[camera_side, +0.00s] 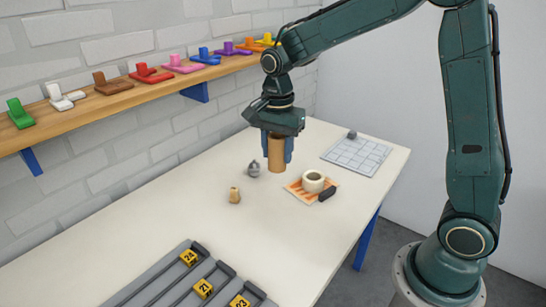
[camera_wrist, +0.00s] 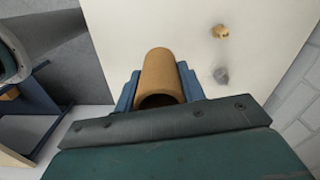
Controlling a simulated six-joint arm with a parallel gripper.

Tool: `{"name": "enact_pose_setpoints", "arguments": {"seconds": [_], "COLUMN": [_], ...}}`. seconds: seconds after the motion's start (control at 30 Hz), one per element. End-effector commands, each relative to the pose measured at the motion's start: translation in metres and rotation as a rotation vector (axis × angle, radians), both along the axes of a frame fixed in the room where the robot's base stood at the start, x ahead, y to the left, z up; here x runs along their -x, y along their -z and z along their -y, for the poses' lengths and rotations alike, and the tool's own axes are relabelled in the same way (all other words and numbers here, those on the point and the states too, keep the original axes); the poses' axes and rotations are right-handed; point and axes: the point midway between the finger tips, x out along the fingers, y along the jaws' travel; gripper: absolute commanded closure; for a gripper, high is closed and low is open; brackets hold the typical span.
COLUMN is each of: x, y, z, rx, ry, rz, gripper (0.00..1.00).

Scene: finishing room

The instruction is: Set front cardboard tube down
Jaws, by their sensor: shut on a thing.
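The cardboard tube (camera_side: 277,155) is a brown, upright cylinder in the side view, held over the white table (camera_side: 180,210). My gripper (camera_side: 278,146) is shut on it, with a blue finger on each side. In the wrist view the tube (camera_wrist: 160,75) lies between the two blue fingers of my gripper (camera_wrist: 160,88), its near open end dark inside. I cannot tell for sure whether the tube's lower end touches the table.
A grey metallic item (camera_side: 253,169) and a small tan piece (camera_side: 234,195) stand left of the tube. An orange slatted mat (camera_side: 294,190) with a cream roll (camera_side: 313,181) and a dark object (camera_side: 327,194) lies right. A grey grid mat (camera_side: 358,155) lies farther back. Numbered rails (camera_side: 190,275) are in front.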

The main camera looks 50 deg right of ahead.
Motion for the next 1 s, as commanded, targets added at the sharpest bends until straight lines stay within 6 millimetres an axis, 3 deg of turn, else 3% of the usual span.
{"name": "enact_pose_setpoints", "arguments": {"seconds": [0.7, 1.0], "x": [0.001, 0.0], "y": [0.127, 0.154], "z": [0.0, 0.0], "rx": [0.0, 0.0], "ry": [0.0, 0.0], "rz": [-0.006, -0.002], "gripper": [0.82, 0.82]}}
